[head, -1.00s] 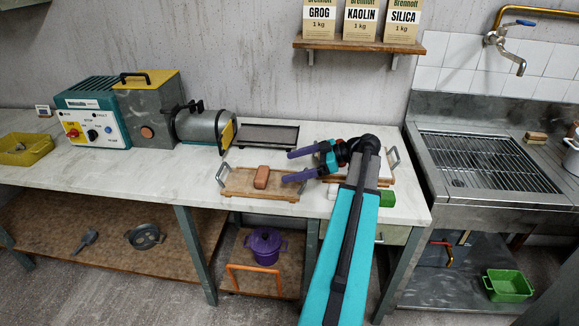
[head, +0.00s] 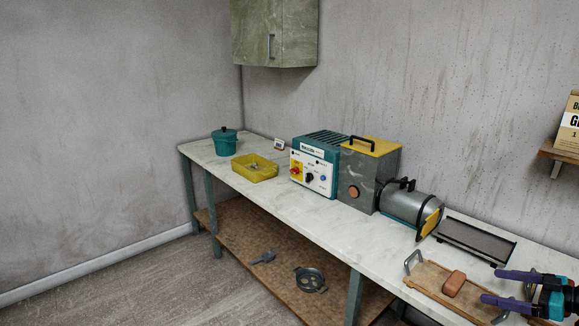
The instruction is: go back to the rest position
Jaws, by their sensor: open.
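My gripper (head: 506,288) is at the lower right edge of the head view. Its two purple fingers are spread apart with nothing between them, and they point left. The rest of my arm is cut off by the picture edge. A wooden tray (head: 428,275) with metal handles lies on the bench just left of the fingers. A reddish-brown clay block (head: 453,284) rests on that tray, apart from the fingers in the picture.
The bench (head: 292,225) holds a dark shallow tray (head: 476,241), a metal cylinder machine (head: 410,205), a grey box with yellow top (head: 369,177), a teal control box (head: 316,165), a yellow basket (head: 254,169) and a teal pot (head: 224,143). A green cabinet (head: 275,32) hangs above. Floor at lower left is clear.

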